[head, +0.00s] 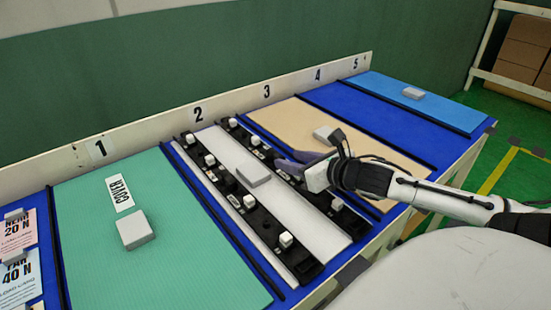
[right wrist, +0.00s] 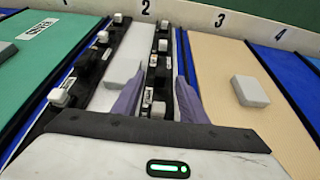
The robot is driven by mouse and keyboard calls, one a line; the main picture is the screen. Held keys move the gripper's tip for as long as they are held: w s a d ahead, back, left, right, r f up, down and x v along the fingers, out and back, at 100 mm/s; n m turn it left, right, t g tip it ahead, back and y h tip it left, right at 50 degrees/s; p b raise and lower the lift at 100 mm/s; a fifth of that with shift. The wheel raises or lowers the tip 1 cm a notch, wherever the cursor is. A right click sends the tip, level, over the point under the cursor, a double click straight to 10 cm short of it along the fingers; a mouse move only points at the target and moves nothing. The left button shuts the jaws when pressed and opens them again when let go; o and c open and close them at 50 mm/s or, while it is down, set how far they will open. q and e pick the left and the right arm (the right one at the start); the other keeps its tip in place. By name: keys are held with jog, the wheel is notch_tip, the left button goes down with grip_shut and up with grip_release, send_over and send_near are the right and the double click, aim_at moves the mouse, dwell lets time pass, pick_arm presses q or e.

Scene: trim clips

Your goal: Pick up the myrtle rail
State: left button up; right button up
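Two black rails with white clips lie at station 2, the left rail (head: 228,188) and the right rail (head: 318,196), one on each side of a white panel (head: 285,207). Neither shows a name or clear myrtle colour, so I cannot tell which is the myrtle rail. My right gripper (head: 288,164) reaches in from the right over the right rail. In the right wrist view its purple fingers (right wrist: 160,78) are apart, with the right rail (right wrist: 161,62) showing between them. I see no firm contact. My left gripper is not in view.
A green panel (head: 150,260) with a grey block (head: 136,230) lies at station 1. A beige panel (head: 295,115) and a blue panel (head: 440,108) lie to the right, each with a block. A numbered white back strip (head: 140,138) runs along the table.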

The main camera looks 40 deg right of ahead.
aim_at(275, 153)
jog(key=x, duration=0.2)
jog(key=b+x, duration=0.1)
jog(key=shift+w+d+r, duration=0.2)
jog(key=shift+w, duration=0.2)
jog(key=shift+x, duration=0.8)
grip_shut()
